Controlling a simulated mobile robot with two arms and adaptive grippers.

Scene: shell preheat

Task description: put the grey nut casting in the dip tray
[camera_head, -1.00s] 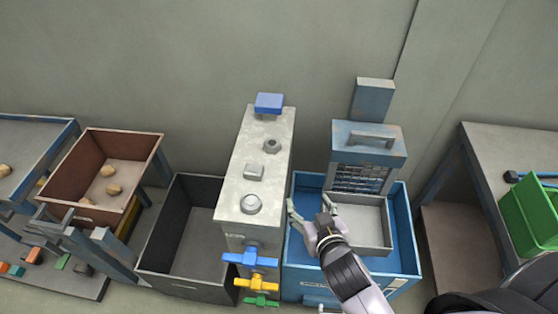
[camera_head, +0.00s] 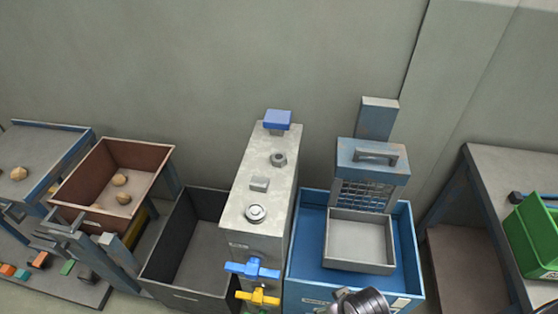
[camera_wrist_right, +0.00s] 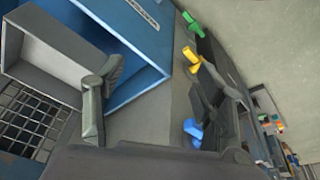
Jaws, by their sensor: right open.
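The grey nut casting (camera_head: 278,159), a small hexagonal piece with a dark centre, lies on top of the tall grey block (camera_head: 265,150) towards its back. The grey dip tray (camera_head: 358,268) sits inside the blue tub (camera_head: 309,272) and looks empty. It also shows at the left of the right wrist view (camera_wrist_right: 52,57). My right gripper (camera_wrist_right: 155,78) is open and empty, with its fingers spread near the blue tub's rim. In the head view only part of my right arm shows at the bottom edge, and the fingers are out of frame. My left gripper is not in view.
A grey block piece (camera_head: 259,184) and a round piece (camera_head: 255,212) share the block's top with the nut. Blue (camera_head: 252,269) and yellow (camera_head: 258,297) valve handles stick out of its front. A dark bin (camera_head: 184,290) is left.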

